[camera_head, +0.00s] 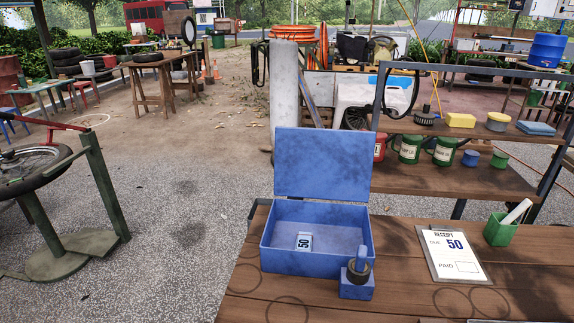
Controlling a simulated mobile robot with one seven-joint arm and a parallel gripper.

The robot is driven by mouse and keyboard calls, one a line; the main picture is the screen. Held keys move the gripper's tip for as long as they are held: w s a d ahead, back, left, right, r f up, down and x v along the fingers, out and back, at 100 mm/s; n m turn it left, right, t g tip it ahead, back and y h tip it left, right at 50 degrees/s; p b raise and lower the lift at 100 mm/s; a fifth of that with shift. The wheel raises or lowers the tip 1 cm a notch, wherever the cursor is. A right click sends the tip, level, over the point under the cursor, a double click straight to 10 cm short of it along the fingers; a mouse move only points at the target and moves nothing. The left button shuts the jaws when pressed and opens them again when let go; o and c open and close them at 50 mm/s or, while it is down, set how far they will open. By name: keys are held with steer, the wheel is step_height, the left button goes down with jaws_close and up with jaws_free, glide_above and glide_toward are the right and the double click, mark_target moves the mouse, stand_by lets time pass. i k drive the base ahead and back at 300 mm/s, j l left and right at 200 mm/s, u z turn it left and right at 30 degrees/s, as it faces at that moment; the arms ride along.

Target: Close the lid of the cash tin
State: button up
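The blue cash tin (272,252) stands on the near wooden table. Its lid (322,162) is raised at the back and stands roughly upright, so the tin is open. A small white note marked 50 (304,241) lies inside on the tin's floor. A blue stamp-like block with a dark ring and a knob (356,285) stands right against or just in front of the tin's front right corner; I cannot tell whether they touch. My gripper is not in view.
A receipt sheet (452,253) lies on the table (400,305) right of the tin. A green holder (498,232) with a white roll stands at the right. Behind are shelves (470,183) with mugs and tins, and a grey post (284,95).

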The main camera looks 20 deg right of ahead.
mark_target(317, 163)
steer(key=j+u, duration=0.2)
steer(key=i+j+u, duration=0.2)
steer(key=j, duration=0.25)
steer(key=i+j+u, duration=0.1)
steer(key=j, duration=0.2)
steer(key=i+j+u, duration=0.1)
steer(key=j, duration=0.25)
steer(key=i+j, duration=0.25)
steer(key=i+j+z, duration=0.1)
steer(key=i+j, duration=0.2)
steer(key=i, duration=0.15)
steer(key=i+j+z, duration=0.1)
steer(key=i+j, duration=0.25)
steer(key=i+z, duration=0.7)
steer(key=i+j+z, duration=0.1)
steer(key=z, duration=0.25)
steer(key=i+z, duration=0.3)
steer(key=z, duration=0.2)
steer(key=i+j+z, duration=0.15)
steer(key=i+z, duration=0.15)
steer(key=z, duration=0.2)
steer(key=i+j+z, duration=0.2)
steer(key=z, duration=0.3)
steer(key=i+j+z, duration=0.3)
steer(key=z, duration=0.2)
steer(key=i+j+z, duration=0.1)
steer(key=j+z, duration=0.35)
steer(key=i+j+z, duration=0.1)
steer(key=j+z, duration=1.1)
steer(key=j, duration=0.15)
